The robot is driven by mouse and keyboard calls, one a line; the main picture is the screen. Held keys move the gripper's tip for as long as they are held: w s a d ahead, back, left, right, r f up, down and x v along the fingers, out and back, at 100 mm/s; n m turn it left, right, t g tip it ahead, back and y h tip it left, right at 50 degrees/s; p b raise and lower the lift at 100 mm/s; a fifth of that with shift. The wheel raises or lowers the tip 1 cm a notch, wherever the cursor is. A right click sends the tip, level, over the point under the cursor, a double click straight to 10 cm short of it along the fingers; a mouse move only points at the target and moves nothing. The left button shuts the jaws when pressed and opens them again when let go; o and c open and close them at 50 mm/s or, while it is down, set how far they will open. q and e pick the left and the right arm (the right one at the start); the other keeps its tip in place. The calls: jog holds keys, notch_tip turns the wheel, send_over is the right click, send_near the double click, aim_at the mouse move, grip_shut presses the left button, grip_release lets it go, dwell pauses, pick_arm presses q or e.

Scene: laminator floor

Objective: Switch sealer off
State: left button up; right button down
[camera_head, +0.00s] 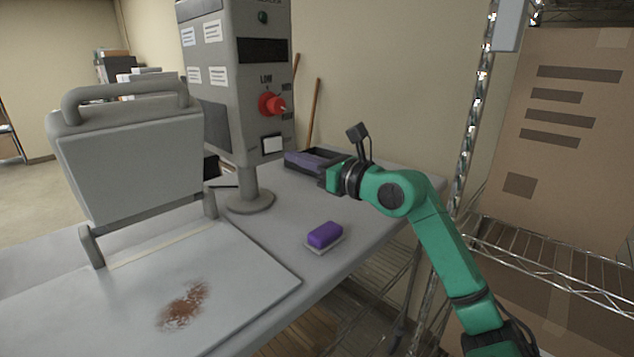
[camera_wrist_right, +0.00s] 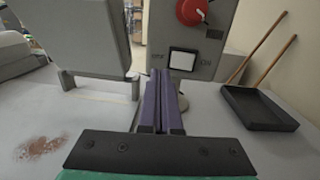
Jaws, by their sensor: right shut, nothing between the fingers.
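The sealer's grey control box (camera_head: 222,80) stands on a post at the back of the table. It carries a red knob (camera_head: 271,104) and, below it, a white rocker switch (camera_head: 272,144). In the right wrist view the switch (camera_wrist_right: 183,61) sits between OFF and ON marks, with the red knob (camera_wrist_right: 192,11) above. The sealer's raised lid (camera_head: 135,165) stands to the left. My right gripper (camera_wrist_right: 162,99) is shut and empty, its purple fingers pointing toward the box below the switch; I see no contact. My left gripper is out of view.
A purple sponge (camera_head: 325,235) lies on the table (camera_head: 345,258). A dark tray (camera_wrist_right: 258,108) lies at the back right, near two wooden handles. A reddish-brown stain (camera_head: 183,306) marks the plate in front. A wire rack (camera_head: 545,262) with a cardboard box (camera_head: 565,185) stands at the right.

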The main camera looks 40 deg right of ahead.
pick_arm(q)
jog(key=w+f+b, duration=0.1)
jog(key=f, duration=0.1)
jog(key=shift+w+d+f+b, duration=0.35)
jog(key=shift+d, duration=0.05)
pick_arm(e)
jog(key=s, duration=0.1)
jog(key=s+f, duration=0.1)
jog(key=s, duration=0.1)
jog(key=shift+s, duration=0.3)
